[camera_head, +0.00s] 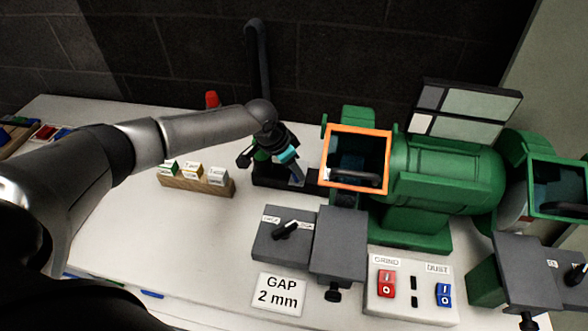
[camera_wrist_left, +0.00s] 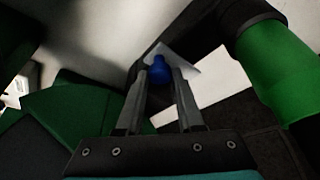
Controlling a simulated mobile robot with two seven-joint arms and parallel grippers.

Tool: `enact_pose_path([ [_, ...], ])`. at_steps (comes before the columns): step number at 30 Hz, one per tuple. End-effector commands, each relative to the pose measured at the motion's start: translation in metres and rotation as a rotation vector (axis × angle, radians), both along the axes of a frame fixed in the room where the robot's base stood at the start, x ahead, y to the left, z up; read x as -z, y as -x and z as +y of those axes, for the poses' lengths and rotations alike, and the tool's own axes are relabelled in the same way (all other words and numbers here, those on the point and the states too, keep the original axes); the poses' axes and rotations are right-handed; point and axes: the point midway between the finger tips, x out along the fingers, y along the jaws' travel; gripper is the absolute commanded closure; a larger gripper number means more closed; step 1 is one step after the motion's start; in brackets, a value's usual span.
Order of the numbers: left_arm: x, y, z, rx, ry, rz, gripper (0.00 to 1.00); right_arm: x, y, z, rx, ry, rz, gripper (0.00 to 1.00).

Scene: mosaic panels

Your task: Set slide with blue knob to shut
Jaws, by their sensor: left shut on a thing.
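The blue knob (camera_wrist_left: 159,70) shows in the left wrist view between the fingertips of my left gripper (camera_wrist_left: 161,76), which is shut on it. Behind the knob lies a light, pale plate (camera_wrist_left: 187,62) in a dark housing (camera_wrist_left: 148,50). In the head view my left gripper (camera_head: 297,178) reaches down at the dark duct left of the grinder. The knob is hidden there by the gripper, and I cannot tell how far the slide is pushed in. My right gripper is in neither view.
The green bench grinder (camera_head: 440,178) has an orange-framed shield (camera_head: 357,188) close right of my left gripper. A wooden block (camera_head: 195,184) with small labelled boxes stands left. A grey tool rest (camera_head: 340,245) and a switch panel (camera_head: 412,300) are in front.

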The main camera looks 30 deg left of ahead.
Motion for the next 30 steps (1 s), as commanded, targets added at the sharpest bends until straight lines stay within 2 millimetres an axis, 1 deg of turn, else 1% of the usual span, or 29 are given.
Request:
enact_pose_path([
  [1,-0.001,-0.003,0.002,-0.002,-0.003,-0.011,0.63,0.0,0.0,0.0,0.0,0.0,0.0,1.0],
  [6,-0.002,-0.003,0.002,-0.003,-0.002,-0.009,0.44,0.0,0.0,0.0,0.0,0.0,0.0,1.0],
  [9,-0.001,-0.002,0.001,-0.002,-0.002,-0.008,0.34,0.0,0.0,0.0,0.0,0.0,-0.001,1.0],
  [16,-0.001,-0.002,0.001,-0.002,-0.001,-0.007,0.34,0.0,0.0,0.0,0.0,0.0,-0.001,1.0],
  [20,-0.008,0.0,0.003,-0.002,-0.001,-0.007,0.34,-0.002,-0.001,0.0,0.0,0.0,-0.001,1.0],
  [23,-0.02,0.004,0.005,-0.002,0.0,-0.008,0.34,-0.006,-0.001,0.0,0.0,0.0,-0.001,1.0],
  [26,-0.037,0.01,0.009,-0.001,-0.002,-0.009,0.34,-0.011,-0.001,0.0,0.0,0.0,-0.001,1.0],
  [30,-0.065,0.02,0.015,-0.002,-0.003,-0.009,0.34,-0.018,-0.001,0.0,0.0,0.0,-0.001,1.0],
])
